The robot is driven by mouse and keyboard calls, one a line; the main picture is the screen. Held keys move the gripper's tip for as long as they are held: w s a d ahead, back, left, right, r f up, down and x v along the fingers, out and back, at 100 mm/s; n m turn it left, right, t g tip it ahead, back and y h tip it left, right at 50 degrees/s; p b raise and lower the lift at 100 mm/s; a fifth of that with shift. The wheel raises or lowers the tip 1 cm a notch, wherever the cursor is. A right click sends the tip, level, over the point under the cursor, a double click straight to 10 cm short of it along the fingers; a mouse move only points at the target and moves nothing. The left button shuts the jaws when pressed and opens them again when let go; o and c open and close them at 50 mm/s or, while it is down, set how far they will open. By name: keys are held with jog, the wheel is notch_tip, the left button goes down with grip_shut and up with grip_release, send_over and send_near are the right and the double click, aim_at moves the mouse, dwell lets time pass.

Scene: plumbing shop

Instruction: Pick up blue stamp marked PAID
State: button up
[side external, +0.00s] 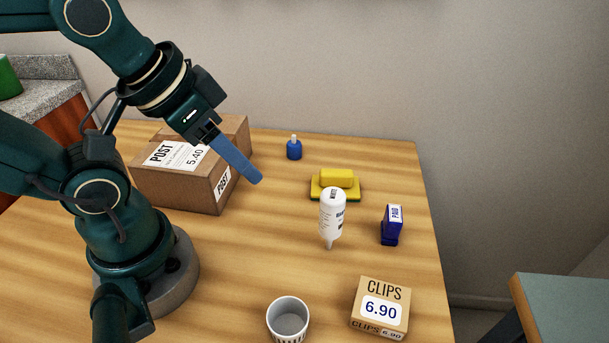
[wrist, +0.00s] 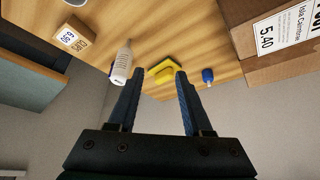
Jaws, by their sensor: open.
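The blue stamp marked PAID (side external: 390,228) stands on the right part of the wooden table in the side view, with its white label on top. My gripper (side external: 257,181) is open and empty, up and to the left of the stamp, near the POST box. Its two blue fingers (wrist: 160,72) stand apart in the wrist view, well away from the stamp.
A CLIPS box (side external: 379,308) and a white cup (side external: 288,320) are in front. A small blue bottle (side external: 294,149) and the POST box (side external: 185,185) are farther back.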

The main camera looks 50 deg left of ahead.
jog(key=o, duration=0.3)
